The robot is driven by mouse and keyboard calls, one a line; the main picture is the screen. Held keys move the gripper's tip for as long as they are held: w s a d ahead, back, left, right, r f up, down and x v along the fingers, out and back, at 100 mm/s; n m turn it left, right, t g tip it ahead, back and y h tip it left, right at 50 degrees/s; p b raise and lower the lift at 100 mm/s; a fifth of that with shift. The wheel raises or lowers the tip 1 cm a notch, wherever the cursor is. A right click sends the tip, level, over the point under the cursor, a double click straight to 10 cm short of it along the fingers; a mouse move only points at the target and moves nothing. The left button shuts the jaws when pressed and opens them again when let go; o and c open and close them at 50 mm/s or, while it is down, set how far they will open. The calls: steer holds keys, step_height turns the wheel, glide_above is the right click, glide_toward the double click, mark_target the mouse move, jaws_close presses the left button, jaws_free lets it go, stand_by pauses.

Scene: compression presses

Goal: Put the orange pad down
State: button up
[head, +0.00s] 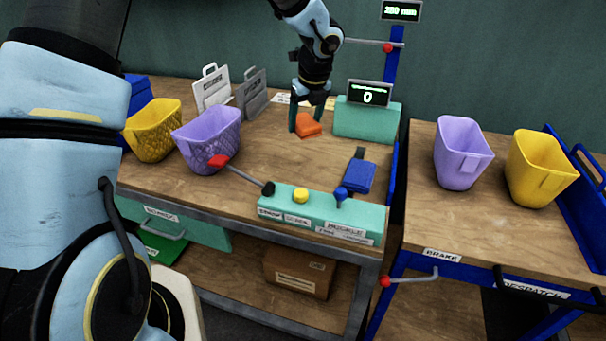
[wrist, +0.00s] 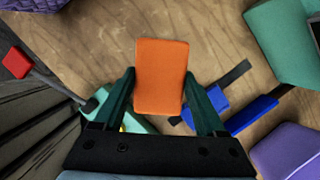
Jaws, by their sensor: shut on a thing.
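The orange pad (head: 308,125) is at the back middle of the left bench, just left of the teal box with the display. It also shows in the wrist view (wrist: 160,75), between the two dark green fingers. My gripper (head: 306,120) points down and is shut on the pad; the wrist view shows a finger against each side of it (wrist: 159,88). Whether the pad touches the bench top is hard to tell.
A teal display box (head: 366,120) stands right of my gripper. Purple (head: 208,139) and yellow (head: 152,130) baskets stand left. The bench middle (head: 270,165) is clear.

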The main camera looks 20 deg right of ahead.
mark_target(312, 127)
steer(key=b+x, duration=0.1)
steer(key=x, duration=0.1)
steer(key=b+x, duration=0.2)
steer(key=shift+s+d+f, duration=0.1)
steer(key=shift+s+d, duration=0.1)
steer(key=shift+s, duration=0.05)
step_height(312, 127, down, 10)
steer(key=shift+r+p, duration=0.1)
steer(key=shift+p, duration=0.4)
steer(key=o, duration=1.1)
steer(key=shift+o, duration=0.2)
steer(key=shift+r, duration=0.15)
steer(key=v, duration=1.1)
steer(key=shift+s+r+b, duration=0.15)
steer(key=shift+r+b, duration=0.2)
steer(key=shift+b, duration=0.05)
